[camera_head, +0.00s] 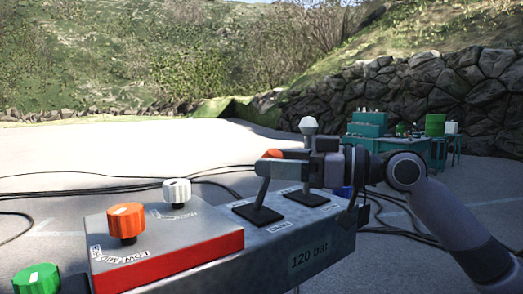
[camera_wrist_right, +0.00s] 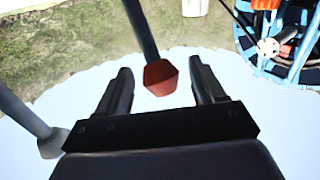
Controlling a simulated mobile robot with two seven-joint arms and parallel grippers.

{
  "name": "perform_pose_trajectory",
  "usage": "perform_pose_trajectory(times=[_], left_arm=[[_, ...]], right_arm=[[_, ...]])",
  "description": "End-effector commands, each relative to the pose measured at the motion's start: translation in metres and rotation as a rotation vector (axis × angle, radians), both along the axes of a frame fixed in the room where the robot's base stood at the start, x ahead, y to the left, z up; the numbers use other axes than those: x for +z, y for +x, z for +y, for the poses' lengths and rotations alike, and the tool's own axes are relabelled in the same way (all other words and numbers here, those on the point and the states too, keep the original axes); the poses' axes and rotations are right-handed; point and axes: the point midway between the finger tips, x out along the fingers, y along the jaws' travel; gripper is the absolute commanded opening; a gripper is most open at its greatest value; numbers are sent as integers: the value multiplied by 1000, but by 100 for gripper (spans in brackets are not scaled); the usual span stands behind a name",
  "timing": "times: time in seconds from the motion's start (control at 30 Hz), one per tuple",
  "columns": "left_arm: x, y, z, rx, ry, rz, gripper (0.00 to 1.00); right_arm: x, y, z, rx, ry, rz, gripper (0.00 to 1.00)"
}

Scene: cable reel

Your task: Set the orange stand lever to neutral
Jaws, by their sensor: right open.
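The orange stand lever has an orange-red knob (camera_head: 273,154) and a dark shaft rising from a black plate on the grey control box (camera_head: 310,253). My right gripper (camera_head: 266,163) reaches in from the right at knob height and partly covers the knob and shaft. In the right wrist view the orange knob (camera_wrist_right: 160,78) sits between the two open fingers (camera_wrist_right: 160,85), with a gap visible on both sides. A second lever with a white knob (camera_head: 309,125) stands to the right, behind my gripper. My left gripper is not in view.
The box also carries an orange dial (camera_head: 127,222), a white dial (camera_head: 177,192) and a green dial (camera_head: 37,278). A grey-knobbed lever (camera_wrist_right: 53,143) is close to my wrist's left. A blue-framed reel (camera_wrist_right: 275,40) is at upper right. Cables lie on the ground.

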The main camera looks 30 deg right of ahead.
Motion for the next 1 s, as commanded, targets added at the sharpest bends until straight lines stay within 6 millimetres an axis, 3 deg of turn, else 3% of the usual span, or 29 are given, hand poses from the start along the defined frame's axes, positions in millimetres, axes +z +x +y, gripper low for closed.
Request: perform_pose_trajectory(times=[0.2,0.63,0.67,0.8,0.87,1.0], left_arm=[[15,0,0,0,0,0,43],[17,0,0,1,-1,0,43],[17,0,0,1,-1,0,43],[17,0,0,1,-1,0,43],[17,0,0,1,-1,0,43],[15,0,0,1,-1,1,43]], right_arm=[[3,16,14,1,3,0,68],[0,22,19,0,0,0,68],[0,22,19,0,0,0,62],[0,22,18,0,0,0,16],[0,22,18,-1,0,0,0],[-1,21,18,-1,0,0,0]])
